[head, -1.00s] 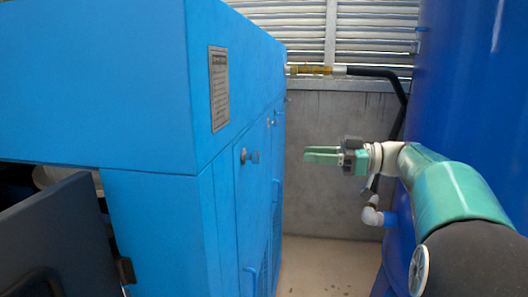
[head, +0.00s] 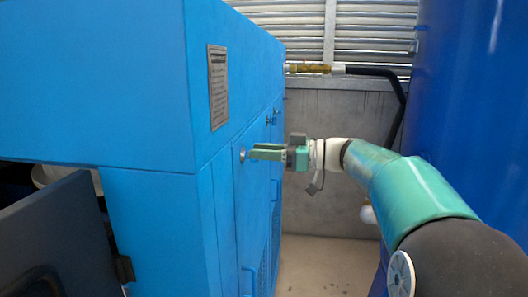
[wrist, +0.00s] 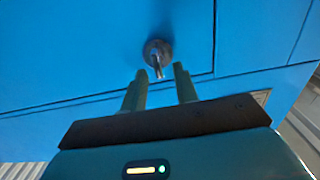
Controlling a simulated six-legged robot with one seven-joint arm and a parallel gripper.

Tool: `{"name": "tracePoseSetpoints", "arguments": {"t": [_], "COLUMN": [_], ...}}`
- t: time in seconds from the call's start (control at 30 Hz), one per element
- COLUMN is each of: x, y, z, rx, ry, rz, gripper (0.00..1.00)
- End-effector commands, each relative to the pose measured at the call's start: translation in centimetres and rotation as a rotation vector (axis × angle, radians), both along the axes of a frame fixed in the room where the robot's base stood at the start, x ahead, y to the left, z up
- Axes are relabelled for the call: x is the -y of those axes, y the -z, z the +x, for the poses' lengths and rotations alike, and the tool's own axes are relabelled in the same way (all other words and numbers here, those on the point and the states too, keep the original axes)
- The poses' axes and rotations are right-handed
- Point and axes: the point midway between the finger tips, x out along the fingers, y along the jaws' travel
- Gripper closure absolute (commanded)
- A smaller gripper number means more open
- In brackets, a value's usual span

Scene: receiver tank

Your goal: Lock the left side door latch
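The side door latch (wrist: 157,54) is a round metal knob with a small protruding tab on the blue cabinet door. It sits at the upper middle of the wrist view, just beyond my fingertips. In the head view the near latch (head: 242,155) is mostly hidden behind my gripper (head: 252,153). My gripper's two green fingers also show in the wrist view (wrist: 159,74), spread apart with a gap between them. The latch tab lies in line with that gap. I cannot tell whether the fingers touch the latch.
The blue cabinet (head: 150,100) fills the left, with a door handle (head: 249,281) below and further latches (head: 272,118) beyond. A dark open panel (head: 62,235) is at lower left. A blue tank (head: 470,100) stands right. A black hose (head: 385,73) runs behind. Floor (head: 325,265) is clear between.

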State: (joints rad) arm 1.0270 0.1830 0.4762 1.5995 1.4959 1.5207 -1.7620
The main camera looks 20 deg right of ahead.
Motion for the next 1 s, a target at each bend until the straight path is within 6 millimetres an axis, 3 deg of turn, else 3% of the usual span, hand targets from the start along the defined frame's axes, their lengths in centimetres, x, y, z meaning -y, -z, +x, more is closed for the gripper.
{"name": "tracePoseSetpoints", "arguments": {"t": [0.03,0.13,0.57,1.0], "x": [0.0,0.01,-0.02,0.12], "y": [-0.01,-0.01,-0.01,0.06], "z": [-0.01,-0.02,0.01,0.35], "rx": [0.0,0.0,-0.028,-0.264], "ry": [0.0,0.0,-0.001,-0.002], "rz": [0.0,0.0,0.018,0.175], "gripper": [0.8,0.99,1.0,1.0]}}
